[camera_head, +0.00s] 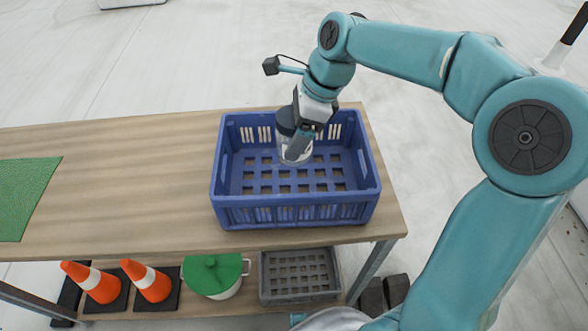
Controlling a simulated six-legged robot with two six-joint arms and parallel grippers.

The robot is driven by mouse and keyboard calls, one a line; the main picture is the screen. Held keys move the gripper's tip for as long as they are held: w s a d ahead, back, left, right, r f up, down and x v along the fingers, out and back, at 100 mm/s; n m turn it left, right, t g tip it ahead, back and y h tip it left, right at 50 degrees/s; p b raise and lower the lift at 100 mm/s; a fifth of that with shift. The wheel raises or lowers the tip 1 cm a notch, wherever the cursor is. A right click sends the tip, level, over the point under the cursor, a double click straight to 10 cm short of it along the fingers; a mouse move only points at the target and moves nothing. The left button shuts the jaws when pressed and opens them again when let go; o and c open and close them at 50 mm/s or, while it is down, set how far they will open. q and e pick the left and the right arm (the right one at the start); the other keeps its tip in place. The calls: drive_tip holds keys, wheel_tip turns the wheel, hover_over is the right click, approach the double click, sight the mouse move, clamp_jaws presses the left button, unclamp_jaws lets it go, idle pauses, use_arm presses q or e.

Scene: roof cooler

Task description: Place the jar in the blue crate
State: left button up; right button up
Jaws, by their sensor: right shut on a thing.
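The blue crate (294,214) stands on the wooden table near its right end. The gripper hides part of the jar. I cannot tell whether the jar's bottom touches the crate floor. No other thing shows in the crate. My left gripper is not in view.
A green mat (25,195) lies on the table's left end; the tabletop (130,170) between it and the crate is clear. Below are two orange cones (148,282), a pot with green lid (213,275) and a grey crate (299,275).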

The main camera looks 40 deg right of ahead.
wheel_tip(320, 180, down, 10)
drive_tip(key=shift+r+b, duration=0.15)
drive_tip(key=shift+b, duration=0.65)
drive_tip(key=shift+r, duration=0.1)
drive_tip(key=o, duration=1.1)
drive_tip(key=shift+f, duration=0.2)
drive_tip(key=shift+d+r, duration=0.1)
drive_tip(key=shift+r, duration=0.5)
drive_tip(key=p+v, duration=0.2)
drive_tip(key=v, duration=0.9)
drive_tip(key=shift+s, duration=0.1)
